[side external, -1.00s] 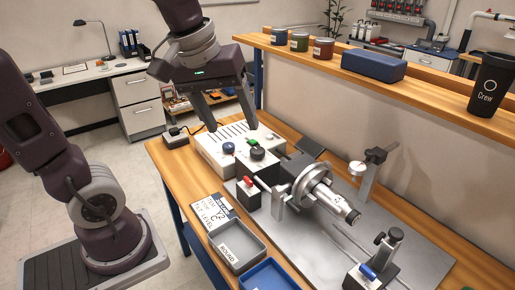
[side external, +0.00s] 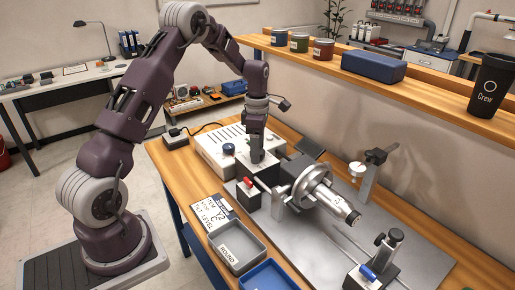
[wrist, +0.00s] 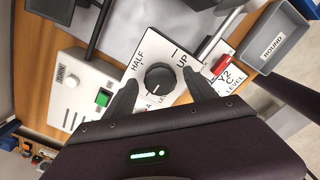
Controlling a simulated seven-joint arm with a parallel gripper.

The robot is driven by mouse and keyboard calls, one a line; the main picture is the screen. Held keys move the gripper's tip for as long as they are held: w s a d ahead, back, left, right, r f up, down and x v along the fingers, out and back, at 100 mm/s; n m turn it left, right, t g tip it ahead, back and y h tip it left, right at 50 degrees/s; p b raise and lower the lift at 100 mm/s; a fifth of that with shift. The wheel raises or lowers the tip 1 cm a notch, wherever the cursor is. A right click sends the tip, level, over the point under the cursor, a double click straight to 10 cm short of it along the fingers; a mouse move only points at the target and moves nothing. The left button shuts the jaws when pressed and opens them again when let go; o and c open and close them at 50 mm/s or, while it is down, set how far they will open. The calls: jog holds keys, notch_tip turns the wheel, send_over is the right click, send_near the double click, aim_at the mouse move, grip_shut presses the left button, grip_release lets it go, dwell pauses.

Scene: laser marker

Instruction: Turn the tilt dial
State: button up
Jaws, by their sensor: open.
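The tilt dial (wrist: 158,77) is a round black knob on a white plate (wrist: 143,48) marked HALF, UP and a partly hidden LEVEL. My gripper (wrist: 161,86) is open, with one dark finger on each side of the dial in the wrist view. I see a gap between each finger and the knob there. In the side view my gripper (side external: 257,156) points down over the control box and hides the dial. A card (side external: 212,213) beside the box reads TILT LEVEL.
A green button (wrist: 103,97) and a red switch (wrist: 221,64) flank the dial. The metal fixture (side external: 316,184) stands close to the right. A grey tray (side external: 237,246) is in front.

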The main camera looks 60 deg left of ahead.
jog(key=c, duration=1.4)
